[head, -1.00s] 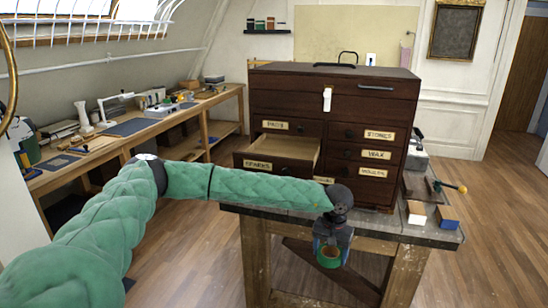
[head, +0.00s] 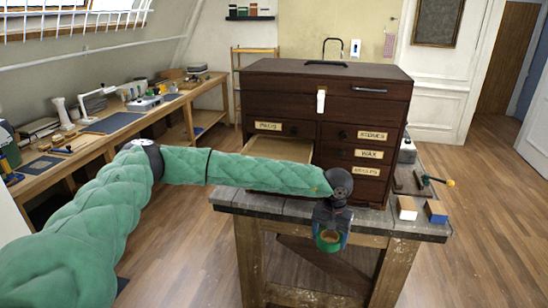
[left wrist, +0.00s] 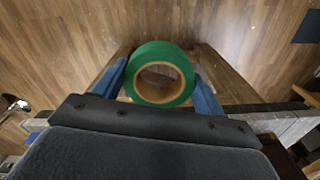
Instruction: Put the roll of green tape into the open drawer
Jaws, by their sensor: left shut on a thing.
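The roll of green tape (head: 329,240) is a green ring with a brown core. My left gripper (head: 329,232) is shut on it, in front of the workbench's front edge. In the left wrist view the tape roll (left wrist: 160,74) sits between the two blue fingers of the left gripper (left wrist: 164,82), with floor beyond it. The open drawer (head: 282,150) sticks out from the left side of the dark wooden chest. My left forearm hides most of its front and part of its inside. The drawer is behind and to the left of the gripper. My right gripper is not in view.
The chest (head: 400,95) stands on the workbench (head: 390,222). A white-and-wood block (head: 407,208) and a blue block (head: 436,211) lie on the bench's right end, near a tool with a yellow tip (head: 449,183). A long side bench (head: 95,145) stands at left.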

